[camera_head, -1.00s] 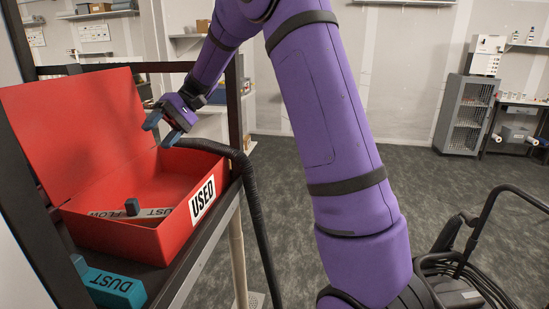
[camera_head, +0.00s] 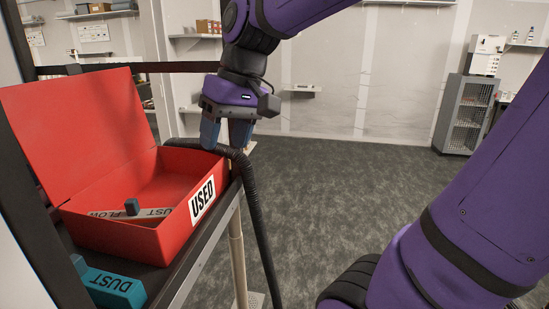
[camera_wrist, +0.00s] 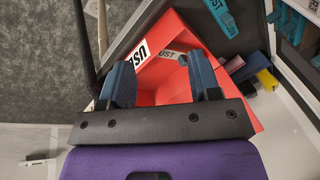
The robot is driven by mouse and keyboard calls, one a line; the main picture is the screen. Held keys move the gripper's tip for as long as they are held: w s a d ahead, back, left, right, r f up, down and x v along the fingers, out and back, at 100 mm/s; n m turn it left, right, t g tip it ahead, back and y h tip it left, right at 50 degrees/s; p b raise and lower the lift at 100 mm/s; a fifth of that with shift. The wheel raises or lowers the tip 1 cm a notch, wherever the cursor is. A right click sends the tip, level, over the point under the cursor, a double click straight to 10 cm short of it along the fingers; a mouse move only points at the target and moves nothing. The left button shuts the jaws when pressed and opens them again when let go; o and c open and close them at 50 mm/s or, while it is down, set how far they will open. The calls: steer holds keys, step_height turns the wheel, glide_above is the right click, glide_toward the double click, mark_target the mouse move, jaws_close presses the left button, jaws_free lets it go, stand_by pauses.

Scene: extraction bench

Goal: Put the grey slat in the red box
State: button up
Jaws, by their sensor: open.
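The red box (camera_head: 120,235) stands open on a bench at the left, its lid raised and a USED label on its front. A grey slat (camera_head: 155,213) with dark lettering and a small dark knob lies inside on the floor of the box. In the wrist view part of the slat (camera_wrist: 172,54) shows between my fingers. I cannot tell whether it is one piece or two overlapping. My gripper (camera_head: 225,137) is open and empty, pointing down by the box's far right corner. Its fingers also show in the wrist view (camera_wrist: 157,62).
A teal block (camera_head: 110,287) marked DUST lies in front of the box. A black hose (camera_head: 253,210) hangs along the bench's right side. A yellow block (camera_wrist: 268,80) lies beside the box in the wrist view. A dark post and crossbar (camera_head: 130,68) frame the bench.

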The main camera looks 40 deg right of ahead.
steer(key=s+d+f+t+h, duration=0.2)
steer(key=s+d+t+h, duration=0.1)
steer(key=s, duration=0.6)
steer(key=shift+f+t, duration=0.15)
steer(key=shift+t, duration=0.15)
steer(key=shift+c, duration=1.4)
steer(key=shift+d, duration=0.1)
